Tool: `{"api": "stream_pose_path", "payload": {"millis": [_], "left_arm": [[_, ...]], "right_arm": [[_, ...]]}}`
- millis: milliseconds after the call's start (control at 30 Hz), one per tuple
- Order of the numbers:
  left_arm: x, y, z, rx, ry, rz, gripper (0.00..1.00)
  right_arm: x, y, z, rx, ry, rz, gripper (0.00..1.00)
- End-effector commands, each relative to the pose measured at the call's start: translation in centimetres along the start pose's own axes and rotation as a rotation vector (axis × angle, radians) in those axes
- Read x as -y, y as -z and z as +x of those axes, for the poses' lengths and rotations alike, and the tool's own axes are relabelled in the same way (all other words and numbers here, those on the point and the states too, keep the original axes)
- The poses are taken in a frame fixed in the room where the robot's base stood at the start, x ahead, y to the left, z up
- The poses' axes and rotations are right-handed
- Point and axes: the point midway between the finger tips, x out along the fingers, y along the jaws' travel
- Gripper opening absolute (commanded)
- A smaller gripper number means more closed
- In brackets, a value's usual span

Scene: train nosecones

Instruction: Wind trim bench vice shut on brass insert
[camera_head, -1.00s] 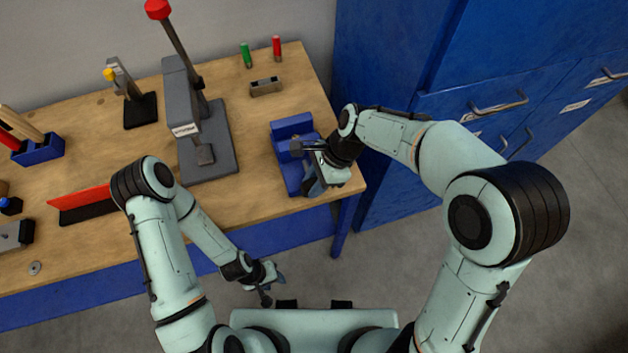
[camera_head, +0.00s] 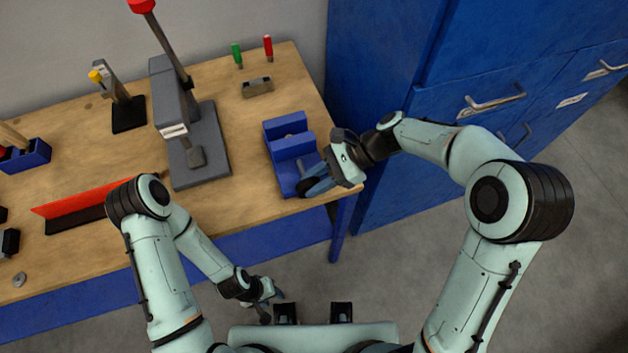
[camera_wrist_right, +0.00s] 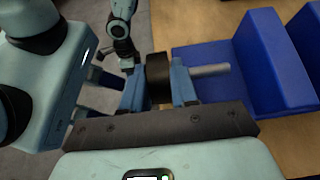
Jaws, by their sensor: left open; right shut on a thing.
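The blue bench vice (camera_head: 292,143) stands at the table's front right corner, with a gap between its rear and front blocks. My right gripper (camera_head: 318,184) is at its front end, with its fingers shut on the black handwheel (camera_head: 306,187). In the right wrist view, the handwheel (camera_wrist_right: 157,76) lies between my blue-grey fingers (camera_wrist_right: 158,90), and a grey screw rod (camera_wrist_right: 208,70) runs from it toward the blue vice body (camera_wrist_right: 268,62). I cannot make out the brass insert. My left gripper (camera_head: 272,299) is open and empty, low in front of the table.
A grey press (camera_head: 185,120) with a red-knobbed lever stands left of the vice. A blue cabinet (camera_head: 400,140) is close on the right.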

Motion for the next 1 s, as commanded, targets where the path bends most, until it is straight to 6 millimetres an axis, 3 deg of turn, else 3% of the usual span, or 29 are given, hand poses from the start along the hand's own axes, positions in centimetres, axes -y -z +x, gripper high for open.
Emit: {"api": "stream_pose_path", "payload": {"millis": [467, 500, 533, 867, 1000], "left_arm": [[0.0, 0.0, 0.0, 0.0, 0.0, 0.0, 0.43], [0.0, 0.0, 0.0, 0.0, 0.0, 0.0, 0.43], [0.0, 0.0, 0.0, 0.0, 0.0, 0.0, 0.43], [0.0, 0.0, 0.0, 0.0, 0.0, 0.0, 0.43], [-0.1, 0.1, -0.2, -0.001, 0.0, 0.0, 0.43]], "right_arm": [[0.0, -0.1, 0.0, 0.018, -0.001, -0.001, 0.0], [0.0, -0.1, 0.0, 0.018, -0.001, -0.001, 0.38], [0.0, -0.1, 0.0, 0.018, -0.001, -0.001, 0.48], [0.0, 0.0, -0.2, 0.016, 0.0, 0.0, 0.49], [0.1, 0.0, -1.7, 0.016, 0.005, -0.001, 0.49]]}}
